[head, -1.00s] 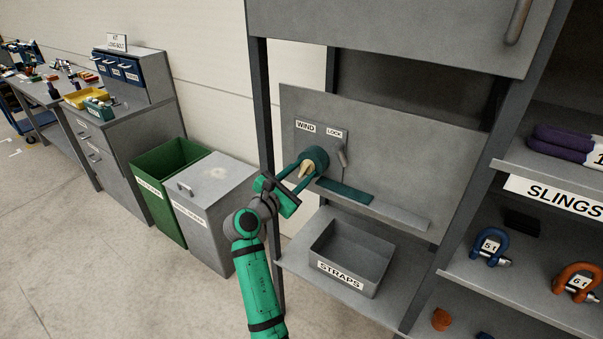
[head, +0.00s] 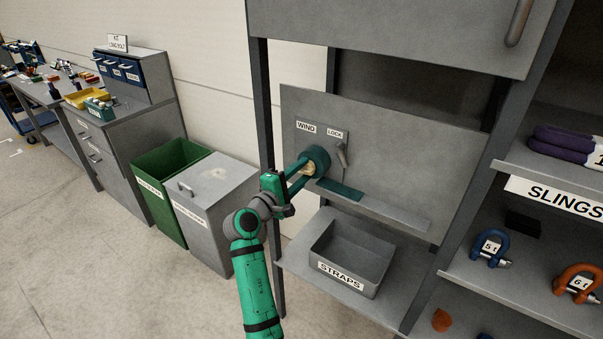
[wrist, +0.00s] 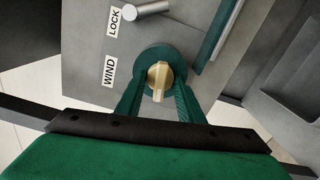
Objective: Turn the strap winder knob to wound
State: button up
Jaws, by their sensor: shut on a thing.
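The strap winder knob (head: 308,170) is a small beige grip in front of a round teal strap coil on the grey panel. It also shows in the wrist view (wrist: 158,76), with the coil (wrist: 146,57) around it. My gripper (wrist: 160,90) is shut on the knob, one teal finger on each side. The teal strap's flat end (head: 341,190) lies along a grey ledge right of the coil. The WIND label (head: 306,128) is above the knob, and the LOCK label (head: 335,134) is above a grey lever (head: 342,154).
A grey STRAPS bin (head: 340,282) stands on the shelf below the panel. A dark frame post (head: 264,110) rises left of the panel. Grey and green bins stand on the floor at left. Shelves with slings and shackles are at right.

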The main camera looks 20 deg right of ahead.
jog(key=m, duration=0.4)
jog(key=shift+r+m, duration=0.1)
jog(key=shift+m, duration=0.2)
jog(key=m, duration=0.3)
jog(key=shift+m, duration=0.3)
jog(key=m, duration=0.4)
jog(key=shift+d+m, duration=0.1)
jog(key=shift+m, duration=0.2)
jog(key=m, duration=0.3)
jog(key=shift+m, duration=0.3)
jog(key=m, duration=0.4)
jog(key=shift+s, duration=0.1)
jog(key=m, duration=0.8)
jog(key=shift+m, duration=0.3)
jog(key=m, duration=0.3)
jog(key=shift+d+m, duration=0.1)
jog(key=shift+m, duration=0.3)
jog(key=m, duration=1.1)
jog(key=shift+m, duration=0.3)
jog(key=shift+a+f+m, duration=0.1)
jog(key=shift+m, duration=1.3)
jog(key=shift+a+f+m, duration=0.1)
jog(key=shift+m, duration=1.3)
